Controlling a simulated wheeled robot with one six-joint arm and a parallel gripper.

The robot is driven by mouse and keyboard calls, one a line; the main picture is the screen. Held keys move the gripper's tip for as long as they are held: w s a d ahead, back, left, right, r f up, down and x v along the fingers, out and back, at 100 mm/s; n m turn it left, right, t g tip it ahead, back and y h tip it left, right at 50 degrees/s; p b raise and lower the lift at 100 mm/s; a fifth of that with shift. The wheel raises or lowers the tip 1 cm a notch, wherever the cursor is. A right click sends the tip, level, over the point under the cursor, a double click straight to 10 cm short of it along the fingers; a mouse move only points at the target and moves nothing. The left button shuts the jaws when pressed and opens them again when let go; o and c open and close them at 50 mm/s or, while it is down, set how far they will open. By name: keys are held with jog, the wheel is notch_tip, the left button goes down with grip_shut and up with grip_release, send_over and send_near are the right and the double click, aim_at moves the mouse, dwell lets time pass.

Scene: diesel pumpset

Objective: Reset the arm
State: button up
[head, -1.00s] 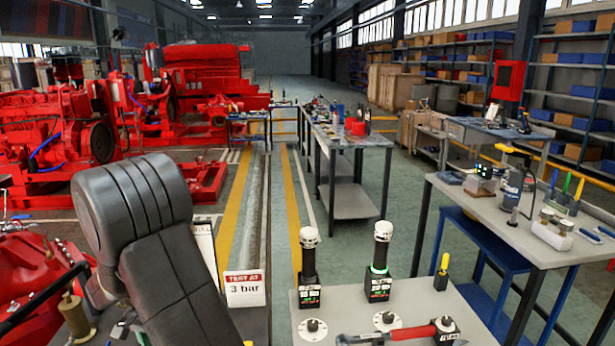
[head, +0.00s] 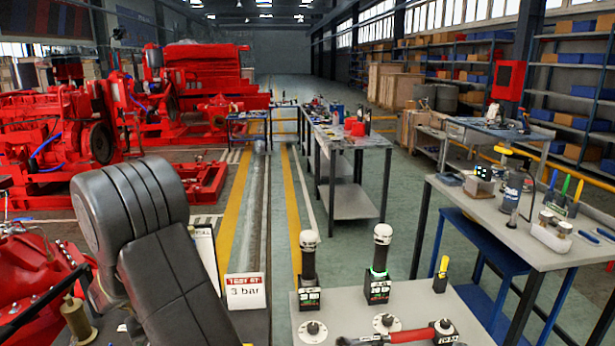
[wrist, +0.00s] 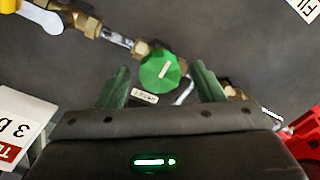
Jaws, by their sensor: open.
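My gripper (wrist: 161,88) shows in the wrist view, with two green fingers spread apart and nothing held between them. A green valve knob (wrist: 160,70) with a pale line on its top shows between and just beyond the fingertips. I cannot tell how far below the fingers it lies. Brass pipe fittings (wrist: 86,24) run from the upper left towards the knob. In the head view my dark arm links cover the lower left, and my gripper is hidden.
A "TEST AT 3 bar" sign (head: 245,291) stands right of my arm. Red engines (head: 50,130) stand at the left.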

jog(key=n+p, duration=0.1)
jog(key=n, duration=0.2)
jog(key=shift+n, duration=0.4)
jog(key=shift+n+p, duration=0.35)
jog(key=shift+n, duration=1.25)
jog(key=shift+d, duration=0.1)
